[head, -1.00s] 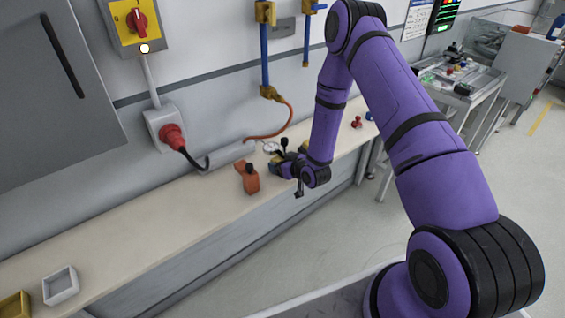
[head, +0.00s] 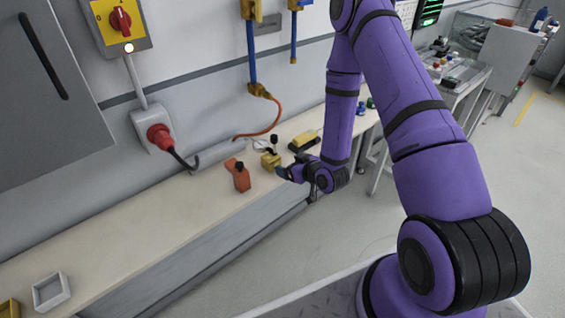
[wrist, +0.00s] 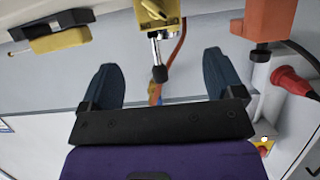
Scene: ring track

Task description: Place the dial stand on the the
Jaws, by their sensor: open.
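A yellow block-like stand (head: 270,161) with a short metal post and black knob is on the bench; I take it for the dial stand, though no dial face is clear. In the wrist view the yellow stand (wrist: 158,12) is at the top, its post and knob pointing down the picture between the fingers. My gripper (head: 283,174) is just right of and in front of it in the head view. In the wrist view my gripper (wrist: 159,62) has its two dark blue fingers wide apart, with gaps on both sides of the post. The task's target is not named.
An orange stand (head: 240,176) with a black knob is left of the yellow one; a yellow-and-black block (head: 303,141) is behind right. An orange hose (head: 262,130) hangs at the wall. A grey tray (head: 51,291) is far left. The left bench is mostly clear.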

